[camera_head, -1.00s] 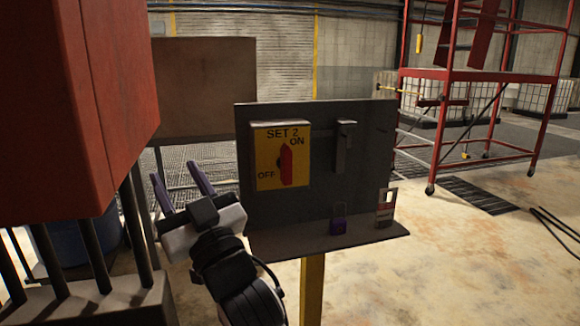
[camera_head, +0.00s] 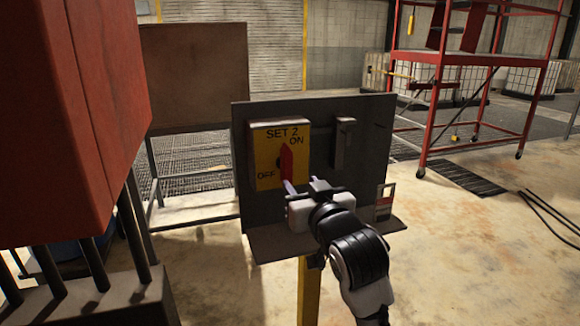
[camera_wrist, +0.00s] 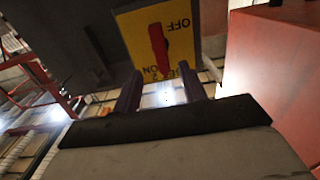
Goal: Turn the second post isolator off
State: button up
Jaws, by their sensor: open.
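The isolator (camera_head: 267,158) is a yellow plate marked SET 2 on a grey post panel (camera_head: 375,135). Its red handle (camera_head: 285,160) stands near vertical, its top end toward ON, with OFF at lower left. My gripper (camera_head: 302,187) is open and empty, in front of the panel just below and right of the handle. In the wrist view the isolator (camera_wrist: 182,40) appears upside down, with the red handle (camera_wrist: 159,48) beyond and a little left of the middle between my open fingers (camera_wrist: 160,92). No contact with the handle shows.
A grey bracket (camera_head: 342,145) sits right of the isolator. A tag (camera_head: 385,200) stands on the panel's shelf (camera_head: 270,247); my arm covers part of the shelf. A red cabinet (camera_head: 70,120) fills the left side. Red scaffolding (camera_head: 440,80) stands behind at right.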

aim_at(289, 169)
jog(key=p+x, duration=0.1)
jog(key=x, duration=0.7)
jog(key=shift+p, duration=0.4)
jog(key=shift+c, duration=0.3)
grip_shut()
